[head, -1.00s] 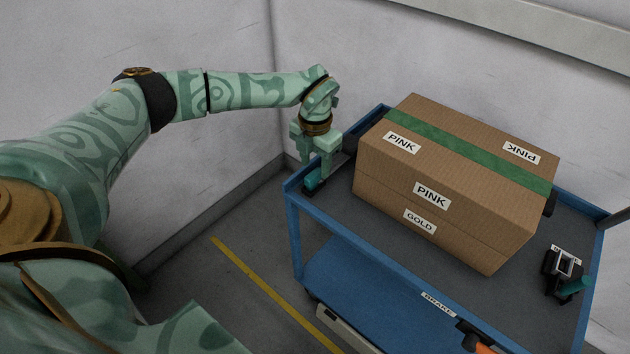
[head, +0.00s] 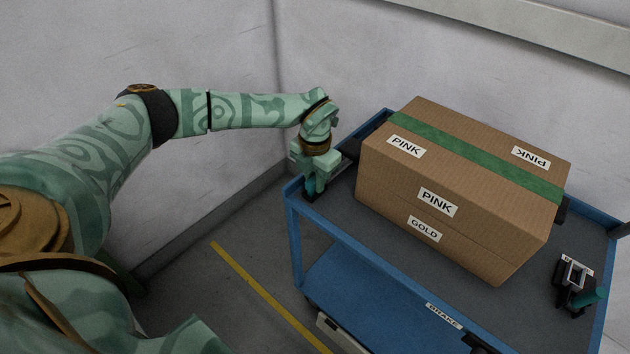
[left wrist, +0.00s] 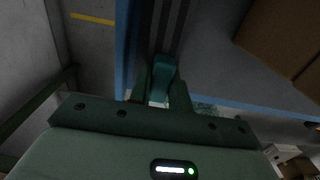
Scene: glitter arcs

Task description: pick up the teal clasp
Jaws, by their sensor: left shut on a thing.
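The teal clasp (head: 312,187) is at the near left corner of the blue cart's top tray (head: 345,213). My left gripper (head: 314,184) points down over that corner and is shut on the clasp. In the left wrist view the clasp (left wrist: 162,72) shows between the two fingers (left wrist: 160,92). The fingers hide part of it in the head view. I cannot tell whether it still touches the tray. My right gripper is not in view.
A large cardboard box (head: 395,188) with a green band and PINK and GOLD labels fills the tray's middle, right of my gripper. A small black device (head: 574,283) with a teal part is at the tray's right. Walls stand behind.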

